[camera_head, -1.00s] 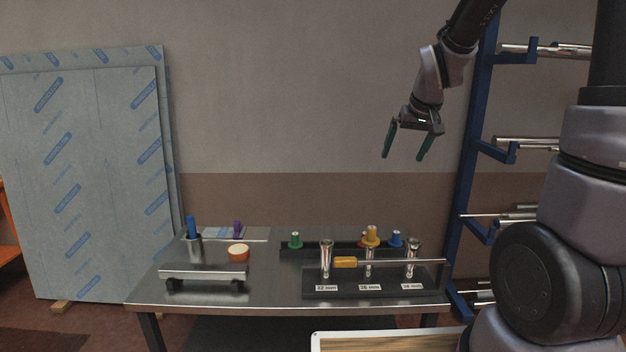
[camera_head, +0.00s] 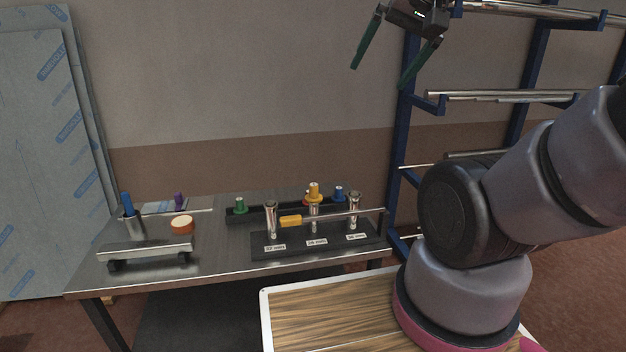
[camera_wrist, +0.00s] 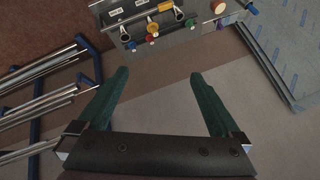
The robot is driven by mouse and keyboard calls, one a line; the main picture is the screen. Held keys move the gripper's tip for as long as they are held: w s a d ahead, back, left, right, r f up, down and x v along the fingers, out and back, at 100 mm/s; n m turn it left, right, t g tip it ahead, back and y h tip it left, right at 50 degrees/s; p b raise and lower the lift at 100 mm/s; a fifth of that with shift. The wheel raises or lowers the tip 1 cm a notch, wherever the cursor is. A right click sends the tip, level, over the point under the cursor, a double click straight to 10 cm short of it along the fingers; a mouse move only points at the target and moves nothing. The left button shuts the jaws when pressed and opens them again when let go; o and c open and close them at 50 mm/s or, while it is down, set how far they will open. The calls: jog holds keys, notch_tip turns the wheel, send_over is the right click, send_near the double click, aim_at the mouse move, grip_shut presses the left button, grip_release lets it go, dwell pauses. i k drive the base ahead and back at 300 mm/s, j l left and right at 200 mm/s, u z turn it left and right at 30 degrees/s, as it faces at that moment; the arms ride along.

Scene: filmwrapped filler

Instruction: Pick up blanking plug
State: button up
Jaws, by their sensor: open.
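Several coloured plugs stand at the back of the steel bench. The green plug (camera_head: 240,206) is on the left of a dark rack, and the blue plug (camera_head: 339,194) is on its right. A red plug (camera_head: 306,199) is mostly hidden behind the yellow plug (camera_head: 314,192), which appears to sit atop the middle of three upright metal tubes. The wrist view also shows the green plug (camera_wrist: 131,46) and blue plug (camera_wrist: 191,22).
A yellow-handled tool (camera_head: 290,221) lies across the labelled tube block (camera_head: 285,240). A cup with a blue item (camera_head: 127,203) and an orange roll (camera_head: 182,225) are at the bench's left. A blue pipe rack (camera_head: 398,150) stands right; wrapped sheets (camera_head: 45,150) lean left.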

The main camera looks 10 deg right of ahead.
aim_at(338, 197)
jog(key=i+l, duration=0.75)
jog(key=i, duration=0.05)
